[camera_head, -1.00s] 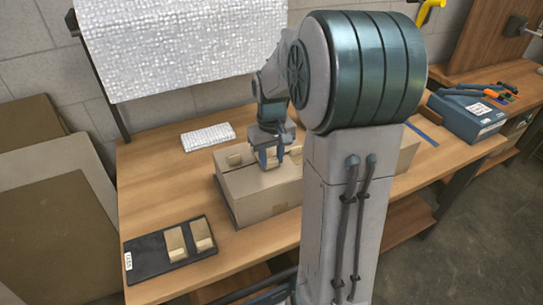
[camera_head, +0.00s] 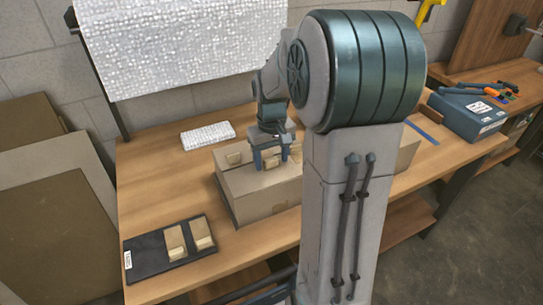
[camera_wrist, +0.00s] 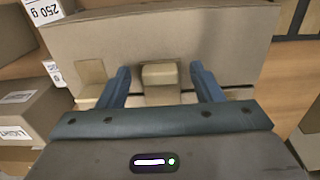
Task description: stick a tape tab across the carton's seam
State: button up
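The brown carton (camera_head: 262,205) lies on the wooden bench. Small tan tape tabs sit on its top: one at left (camera_head: 233,159), one between my fingers, and one partly seen at right (camera_head: 296,153). My gripper (camera_head: 271,165) is low over the carton top. In the wrist view my gripper (camera_wrist: 160,78) is open, with its blue fingers on either side of a tab (camera_wrist: 160,74) and a gap on both sides. Another tab (camera_wrist: 90,72) shows left of the fingers on the carton (camera_wrist: 230,45).
A dark tray (camera_head: 147,255) with two tan tabs (camera_head: 175,242) lies at the bench's front left. A blue box (camera_head: 468,117) with tools stands at right. My arm hides the carton's right part.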

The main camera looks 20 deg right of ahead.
notch_tip(320, 180, up, 14)
jog(key=s+a+f+t, duration=0.1)
jog(key=s+a+f, duration=0.3)
jog(key=s, duration=0.4)
jog(key=s+a+f+t, duration=0.2)
jog(key=s+a+f, duration=0.2)
jog(key=s, duration=0.5)
jog(key=shift+a+f, duration=0.15)
jog(key=shift+a, duration=0.95)
dwell(0.5)
